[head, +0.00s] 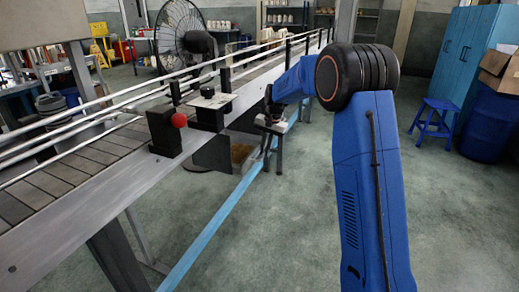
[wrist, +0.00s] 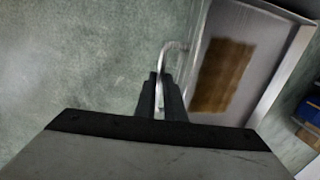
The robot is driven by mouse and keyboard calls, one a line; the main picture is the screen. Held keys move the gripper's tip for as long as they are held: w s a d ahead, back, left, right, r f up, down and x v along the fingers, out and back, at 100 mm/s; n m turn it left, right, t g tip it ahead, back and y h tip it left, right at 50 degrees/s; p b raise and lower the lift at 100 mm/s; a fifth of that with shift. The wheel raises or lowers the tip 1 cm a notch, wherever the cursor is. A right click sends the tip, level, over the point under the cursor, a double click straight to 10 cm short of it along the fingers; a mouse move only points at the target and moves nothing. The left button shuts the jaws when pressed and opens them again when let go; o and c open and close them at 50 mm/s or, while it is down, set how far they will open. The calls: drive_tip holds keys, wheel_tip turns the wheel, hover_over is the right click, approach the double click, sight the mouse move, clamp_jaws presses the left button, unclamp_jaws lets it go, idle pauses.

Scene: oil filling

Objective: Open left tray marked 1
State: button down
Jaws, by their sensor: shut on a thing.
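In the wrist view my gripper (wrist: 160,88) is shut on a pale curved metal handle (wrist: 182,46). The handle sits at the left side of a grey metal tray (wrist: 272,85). The tray's inside shows, with a brown patch (wrist: 222,75) on its floor, so it stands at least partly open. In the head view a brown tray interior (head: 241,153) shows low under the conveyor, beside my arm's end. My fingertips are not clear there. No number mark can be read in either view.
A long conveyor (head: 100,155) with rails runs along the left. A black block with a red knob (head: 179,120) is on its edge. A blue stool (head: 434,118) and blue barrel (head: 490,122) stand at the right. The floor (head: 270,235) between is clear.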

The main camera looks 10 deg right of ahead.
drive_tip(key=s+d, duration=1.2)
drive_tip(key=d, duration=0.5)
drive_tip(key=shift+s, duration=0.15)
drive_tip(key=shift+d+r, duration=0.1)
drive_tip(key=c, duration=1.8)
unclamp_jaws()
drive_tip(key=shift+c, duration=0.2)
wheel_tip(320, 180, up, 17)
drive_tip(key=s+d, duration=0.2)
drive_tip(key=shift+d, duration=0.3)
